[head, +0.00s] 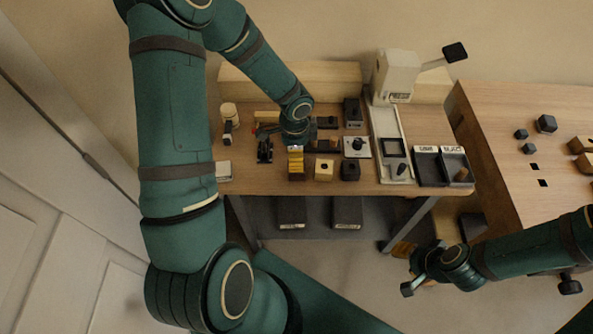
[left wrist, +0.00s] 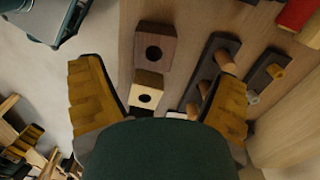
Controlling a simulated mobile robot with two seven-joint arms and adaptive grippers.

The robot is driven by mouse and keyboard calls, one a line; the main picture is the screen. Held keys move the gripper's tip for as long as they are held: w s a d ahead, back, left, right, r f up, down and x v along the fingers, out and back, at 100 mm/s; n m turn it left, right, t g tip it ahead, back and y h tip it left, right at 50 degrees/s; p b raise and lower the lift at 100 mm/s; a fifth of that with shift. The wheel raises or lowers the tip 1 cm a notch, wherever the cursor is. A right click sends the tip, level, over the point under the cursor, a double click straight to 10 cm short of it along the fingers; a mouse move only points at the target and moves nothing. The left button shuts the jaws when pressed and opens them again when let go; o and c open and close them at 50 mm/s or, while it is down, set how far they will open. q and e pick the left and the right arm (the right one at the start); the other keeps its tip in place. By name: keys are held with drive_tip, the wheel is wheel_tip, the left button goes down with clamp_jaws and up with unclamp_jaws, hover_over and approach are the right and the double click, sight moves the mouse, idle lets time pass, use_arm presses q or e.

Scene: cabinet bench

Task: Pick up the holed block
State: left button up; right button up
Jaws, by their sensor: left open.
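A light wooden block with a round dark hole (head: 323,170) stands near the front edge of the bench. In the left wrist view this light holed block (left wrist: 148,91) shows between my fingers, apart from both. A darker block (head: 350,170) stands to its right; it also has a hole in the left wrist view (left wrist: 154,46). My left gripper (head: 296,168) is open and empty, just left of the light block in the head view. Its yellow padded fingers are spread wide in the left wrist view (left wrist: 160,85). My right gripper (head: 424,270) hangs off the bench at lower right.
Dark racks with pegs (left wrist: 213,70) lie close beside the blocks. On the bench (head: 270,184) stand a white press (head: 395,75), black trays (head: 428,168) and a white-lidded jar (head: 229,113). Another table (head: 500,130) with loose blocks stands at right.

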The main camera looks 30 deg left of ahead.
use_arm(q)
wheel_tip(320, 180, down, 3)
drive_tip(key=shift+d+r, duration=0.1)
drive_tip(key=shift+r, duration=0.1)
drive_tip(key=f, duration=0.1)
drive_tip(key=f+b, duration=0.1)
drive_tip(key=f, duration=0.2)
drive_tip(key=shift+s+d, duration=0.2)
drive_tip(key=shift+d, duration=0.1)
drive_tip(key=shift+f+b, duration=0.3)
drive_tip(key=shift+f, duration=0.3)
drive_tip(key=c, duration=1.2)
